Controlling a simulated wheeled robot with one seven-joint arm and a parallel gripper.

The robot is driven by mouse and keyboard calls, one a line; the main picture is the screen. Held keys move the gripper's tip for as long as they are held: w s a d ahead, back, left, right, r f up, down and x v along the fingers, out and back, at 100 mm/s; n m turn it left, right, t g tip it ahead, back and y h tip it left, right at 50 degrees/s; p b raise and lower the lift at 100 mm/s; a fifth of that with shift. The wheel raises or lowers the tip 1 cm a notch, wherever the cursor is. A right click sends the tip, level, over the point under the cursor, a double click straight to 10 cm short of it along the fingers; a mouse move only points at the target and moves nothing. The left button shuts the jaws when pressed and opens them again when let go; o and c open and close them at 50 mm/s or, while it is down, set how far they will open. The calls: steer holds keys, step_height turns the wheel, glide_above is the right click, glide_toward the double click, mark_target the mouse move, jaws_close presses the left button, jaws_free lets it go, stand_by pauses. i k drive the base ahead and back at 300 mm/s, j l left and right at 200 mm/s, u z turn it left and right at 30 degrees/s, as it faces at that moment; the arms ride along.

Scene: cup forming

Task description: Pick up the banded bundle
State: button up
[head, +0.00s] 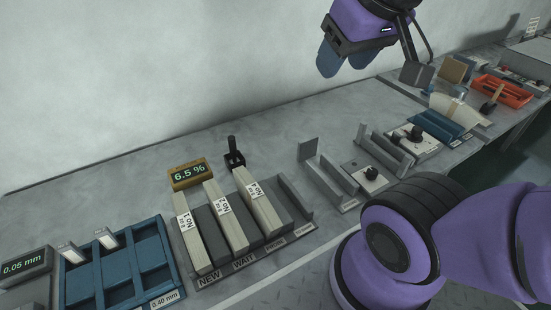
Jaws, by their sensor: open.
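My gripper (343,62) is high at the top of the head view, in front of the wall, with its blue-grey fingers open and empty. It is well above and apart from everything on the bench. Pale stacks with white label bands stand in a slotted grey rack at the lower middle: No 1 (193,242), No 2 (228,222) and No 4 (262,208). A cream, fan-shaped pile (445,105) with a brownish strip lies at the right on a blue holder. I cannot tell for sure which of these is the banded bundle.
A blue compartment tray (88,284) and a 0.05 mm display (25,267) are at lower left. A 6.5 % display (188,174) stands behind the rack. Grey fixtures (330,170) and an orange tray (502,90) are to the right. My purple arm hides the lower right.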

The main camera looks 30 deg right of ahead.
mark_target(266, 218)
steer(key=k+l+z, duration=0.1)
steer(key=l+z, duration=0.15)
steer(key=z, duration=0.15)
steer(key=l+z, duration=0.35)
steer(key=k+l+z, duration=0.1)
steer(key=z, duration=0.3)
steer(key=l+z, duration=0.35)
steer(key=i+u, duration=0.1)
steer(key=u, duration=2.55)
